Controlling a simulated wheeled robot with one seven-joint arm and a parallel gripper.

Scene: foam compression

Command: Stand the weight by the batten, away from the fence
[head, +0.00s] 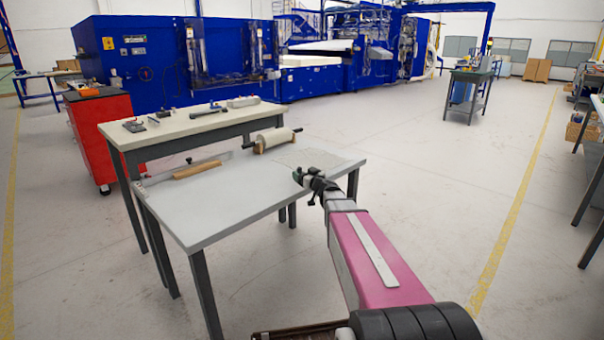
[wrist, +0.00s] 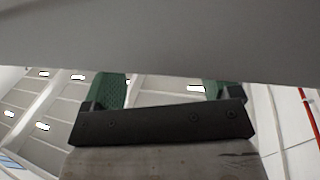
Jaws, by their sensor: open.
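A wooden batten (head: 197,170) lies on the left back part of the grey table (head: 235,205). A long thin metal strip, which looks like the fence (head: 160,178), runs along the back left edge beside the batten. A small dark piece (head: 188,160) sits at the strip; I cannot tell if it is the weight. No other thing is clearly the weight. My gripper (head: 309,181) is over the table's right front edge, away from the batten. It is open, with green pads apart in the wrist view (wrist: 166,92). I see nothing between them.
A cream-topped bench (head: 180,125) with tools stands behind, beside a red cabinet (head: 100,138). The table's front middle is clear.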

